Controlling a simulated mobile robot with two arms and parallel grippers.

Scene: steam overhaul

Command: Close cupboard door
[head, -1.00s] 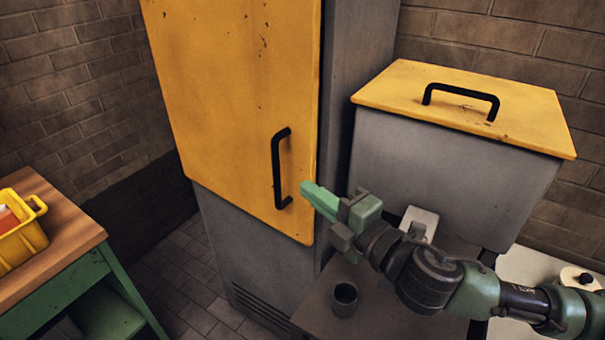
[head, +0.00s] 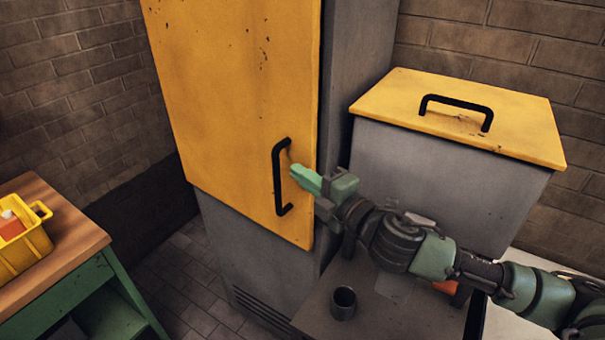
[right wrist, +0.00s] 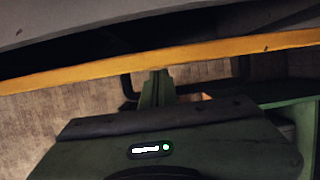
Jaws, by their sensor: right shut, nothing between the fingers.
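The yellow cupboard door (head: 230,90) is on the front of a tall grey cupboard (head: 355,60). A black bar handle (head: 278,178) stands upright near its lower right edge. In the right wrist view the door's yellow edge (right wrist: 215,52) crosses the picture, with a dark gap between it and the grey body, so the door looks ajar. My right gripper (head: 295,170) is shut and empty, its tips in front of the door just right of the handle. In the right wrist view its fingers (right wrist: 158,78) reach the door edge; contact is unclear. My left gripper is out of view.
A grey bin (head: 440,165) with a yellow lid stands at the right. A dark cup (head: 343,302) sits on the grey surface below my right arm. At the left, a wooden-topped green bench (head: 60,262) carries a yellow crate (head: 28,252). Floor shows between bench and cupboard.

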